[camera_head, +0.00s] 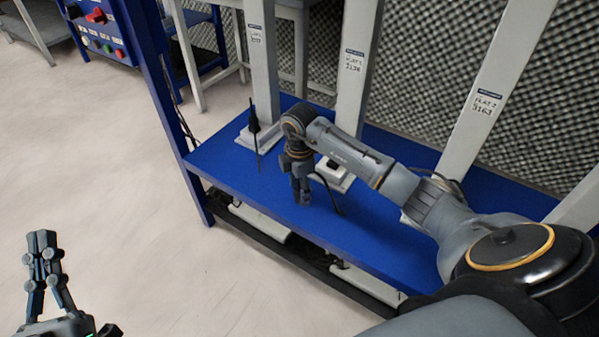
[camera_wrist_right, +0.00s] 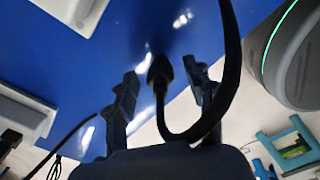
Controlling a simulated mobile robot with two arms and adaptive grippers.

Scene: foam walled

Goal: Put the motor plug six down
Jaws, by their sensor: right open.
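My right gripper (camera_head: 302,198) points down just above the blue shelf. In the right wrist view its two fingers (camera_wrist_right: 165,88) stand apart, with a black plug (camera_wrist_right: 159,70) between them and a visible gap on each side. The plug's black cable (camera_wrist_right: 228,70) loops down past the right finger. In the head view a black cable (camera_head: 327,188) shows beside the right gripper, while the plug itself is hidden there. Which number the plug bears cannot be read. My left gripper (camera_head: 42,238) is over the pale floor at lower left, its fingertips together and empty.
The blue shelf (camera_head: 225,163) has bare room to the left and in front of the right gripper. Light posts (camera_head: 352,75) rise from it. Another black plug-like piece (camera_head: 254,124) stands near the left post. A grey foam wall (camera_head: 420,70) lies behind.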

